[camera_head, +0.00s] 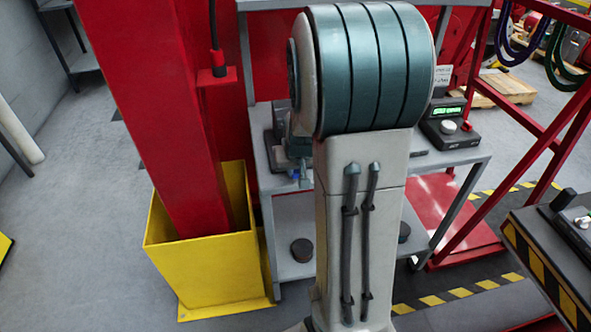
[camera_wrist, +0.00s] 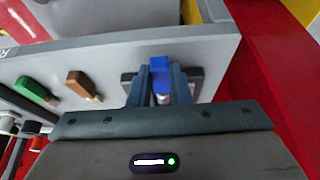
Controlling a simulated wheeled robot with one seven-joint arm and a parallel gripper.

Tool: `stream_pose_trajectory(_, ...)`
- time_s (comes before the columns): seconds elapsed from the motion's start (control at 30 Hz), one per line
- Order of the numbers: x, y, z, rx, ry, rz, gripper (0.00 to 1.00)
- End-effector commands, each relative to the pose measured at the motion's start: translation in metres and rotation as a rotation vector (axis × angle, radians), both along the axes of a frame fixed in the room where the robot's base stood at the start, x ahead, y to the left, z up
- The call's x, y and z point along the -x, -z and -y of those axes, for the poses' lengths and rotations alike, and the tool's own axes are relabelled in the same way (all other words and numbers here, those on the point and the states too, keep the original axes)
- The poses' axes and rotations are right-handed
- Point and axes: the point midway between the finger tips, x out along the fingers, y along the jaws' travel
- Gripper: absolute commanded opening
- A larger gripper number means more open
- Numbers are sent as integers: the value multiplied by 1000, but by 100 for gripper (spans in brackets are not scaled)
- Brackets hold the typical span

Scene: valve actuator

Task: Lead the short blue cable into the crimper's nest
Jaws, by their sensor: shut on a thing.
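In the wrist view, my gripper (camera_wrist: 160,72) is shut on the short blue cable (camera_wrist: 159,64). The cable's blue end shows between the two fingertips, with a pale part nearer the palm. A dark block or plate (camera_wrist: 196,74) shows behind the fingers; I cannot tell whether it is the crimper or whether the cable touches it. In the head view, a small blue spot (camera_head: 295,174) shows by my gripper (camera_head: 303,175) at the bench's left front edge. A dark grey device (camera_head: 277,138) stands just behind it, partly hidden by my arm. No nest can be made out.
A green piece (camera_wrist: 35,91) and an orange-brown piece (camera_wrist: 84,86) lie on the grey bench (camera_wrist: 60,62). A red post (camera_head: 150,90) in a yellow guard (camera_head: 215,280) stands left of the bench. A device with a green display (camera_head: 446,122) stands at the bench's right.

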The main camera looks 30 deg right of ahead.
Motion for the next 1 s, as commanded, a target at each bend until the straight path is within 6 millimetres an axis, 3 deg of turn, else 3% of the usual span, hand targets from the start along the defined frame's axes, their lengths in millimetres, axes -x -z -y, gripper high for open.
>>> stream_pose_trajectory(1.0,-21,0,6,0,0,0,0)
